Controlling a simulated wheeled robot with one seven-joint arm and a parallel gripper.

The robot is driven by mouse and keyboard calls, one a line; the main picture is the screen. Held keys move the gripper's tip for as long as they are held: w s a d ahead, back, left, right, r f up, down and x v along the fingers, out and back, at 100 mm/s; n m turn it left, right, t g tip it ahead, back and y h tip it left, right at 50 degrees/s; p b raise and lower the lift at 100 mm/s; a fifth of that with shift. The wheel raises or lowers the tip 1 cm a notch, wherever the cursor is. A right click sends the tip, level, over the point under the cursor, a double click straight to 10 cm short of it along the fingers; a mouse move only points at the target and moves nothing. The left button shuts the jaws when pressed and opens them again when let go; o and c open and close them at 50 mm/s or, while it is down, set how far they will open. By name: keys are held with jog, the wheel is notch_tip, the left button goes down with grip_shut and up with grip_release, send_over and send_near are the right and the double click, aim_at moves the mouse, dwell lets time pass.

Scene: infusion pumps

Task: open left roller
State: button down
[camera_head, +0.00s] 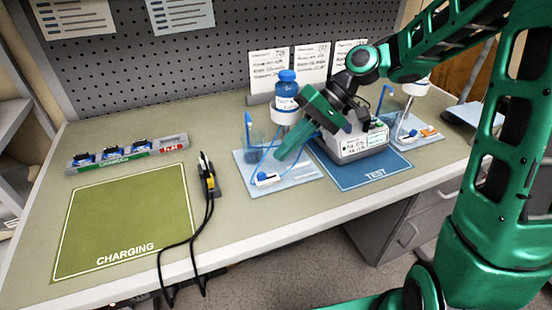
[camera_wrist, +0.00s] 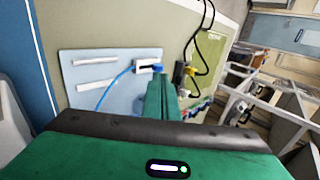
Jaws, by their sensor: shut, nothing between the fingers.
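The left roller (camera_head: 266,179) is a small white clamp body with a blue part, lying on the pale blue left tray (camera_head: 300,178) at its front left. A thin blue tube runs to it. In the wrist view the left roller (camera_wrist: 147,64) lies just beyond my fingertips, its blue part close to them. My gripper (camera_head: 281,157) is shut and empty, pointing down above the tray, just behind and right of the roller. In the wrist view my gripper (camera_wrist: 163,78) shows its green fingers together. I cannot tell whether the fingertips touch the roller.
A blue-capped bottle (camera_head: 287,90) stands behind the tray. A pump (camera_head: 357,147) sits on the blue TEST mat (camera_head: 375,177) to the right. A right tray (camera_head: 425,138) lies beyond it. Black cables (camera_head: 209,190) stand left, beside the green CHARGING mat (camera_head: 120,225).

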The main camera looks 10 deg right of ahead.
jog(key=v, duration=0.9)
jog(key=shift+f, duration=0.1)
